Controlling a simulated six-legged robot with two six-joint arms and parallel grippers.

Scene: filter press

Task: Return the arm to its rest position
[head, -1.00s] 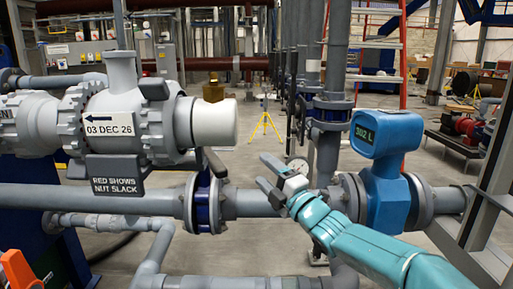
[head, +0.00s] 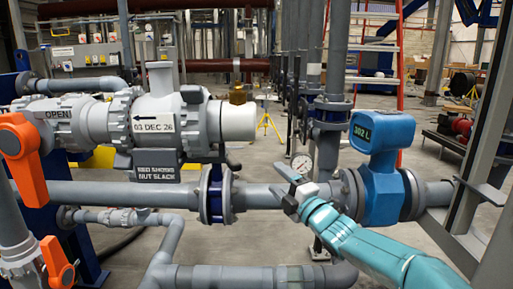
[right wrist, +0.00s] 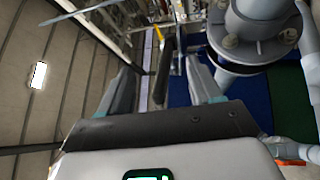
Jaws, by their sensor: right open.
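My right arm, teal, comes in from the lower right of the head view. Its gripper (head: 283,181) is in front of the grey horizontal pipe, left of the blue flow meter (head: 383,170) reading "302 L". I cannot tell from the head view how far the gripper is from the pipe. My left gripper is not in view.
A grey valve body (head: 160,120) with a "03 DEC 26" tag stands at the left. Orange handles (head: 22,158) are at the left edge. A grey steel post (head: 490,150) is at the right.

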